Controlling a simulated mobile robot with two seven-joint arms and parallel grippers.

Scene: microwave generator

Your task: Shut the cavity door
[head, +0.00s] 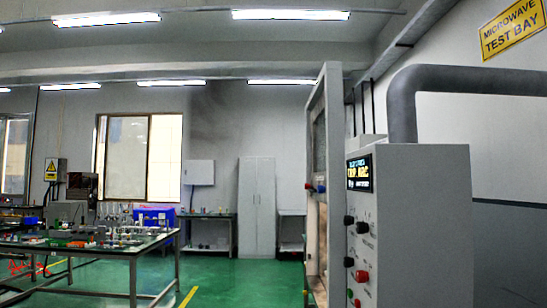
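A grey generator cabinet (425,230) stands at the right, with a lit display (360,173) and several black, red and green controls on its narrow front. A tall pale framed panel (333,120), which looks like the cavity door, stands upright just left of the cabinet. I see it at a steep angle, and it appears to stand open. A small red and blue fitting (315,188) is on its left side. Its hinge, its lower end and the cavity are not clearly visible. Neither of my grippers is in view.
A thick grey duct (400,100) bends from the cabinet top to the right. A workbench (115,250) covered with small parts and a blue bin (153,216) stands at the left. Green floor (240,275) is clear between bench and panel. A grey locker (257,205) stands behind.

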